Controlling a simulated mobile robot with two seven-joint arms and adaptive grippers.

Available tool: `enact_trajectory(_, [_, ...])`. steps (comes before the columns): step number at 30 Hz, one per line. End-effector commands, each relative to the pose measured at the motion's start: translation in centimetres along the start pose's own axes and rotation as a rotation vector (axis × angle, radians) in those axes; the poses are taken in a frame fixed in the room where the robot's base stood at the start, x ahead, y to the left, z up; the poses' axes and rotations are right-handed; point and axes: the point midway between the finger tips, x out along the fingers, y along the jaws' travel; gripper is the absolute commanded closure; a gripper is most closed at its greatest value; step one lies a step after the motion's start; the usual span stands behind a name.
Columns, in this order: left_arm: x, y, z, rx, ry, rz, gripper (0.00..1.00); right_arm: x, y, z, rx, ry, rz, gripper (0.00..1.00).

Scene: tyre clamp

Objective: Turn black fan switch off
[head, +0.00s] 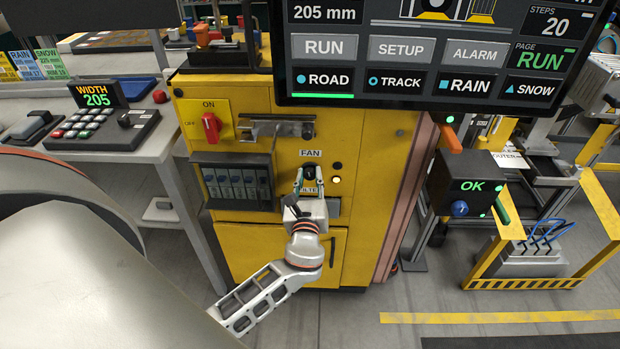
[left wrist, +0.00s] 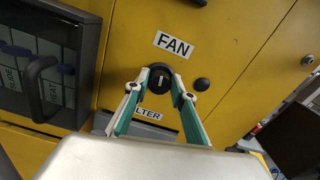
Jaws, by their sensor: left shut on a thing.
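The black fan switch (head: 310,171) is a round knob under the FAN label (head: 310,153) on the yellow cabinet. In the left wrist view the knob (left wrist: 159,77) shows a white line standing about upright in the picture. My left gripper (head: 309,180) reaches it from below. Its two green-and-grey fingers (left wrist: 158,90) are shut on the knob, one on each side. The fingers hide the knob's sides and part of the FILTER label (left wrist: 148,115). My right gripper is not in view.
Right of the knob are a dark button (head: 337,166) and a lit lamp (head: 336,180). A red rotary switch (head: 211,127) is at upper left, above a breaker box (head: 235,182). A large screen (head: 430,50) overhangs the cabinet top. A control box (head: 462,185) showing OK stands at right.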

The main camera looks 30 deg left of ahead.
Motion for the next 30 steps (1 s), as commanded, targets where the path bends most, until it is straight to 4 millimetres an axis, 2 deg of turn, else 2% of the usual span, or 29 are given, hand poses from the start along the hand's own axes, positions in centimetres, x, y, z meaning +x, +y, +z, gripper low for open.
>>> enact_trajectory(18, [-0.1, 0.3, -0.5, -0.565, 0.003, 0.003, 0.97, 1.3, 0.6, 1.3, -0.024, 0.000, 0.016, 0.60])
enact_trajectory(30, [-0.1, 0.3, -0.4, -0.812, 0.002, 0.002, 0.97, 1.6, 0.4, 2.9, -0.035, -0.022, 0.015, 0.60])
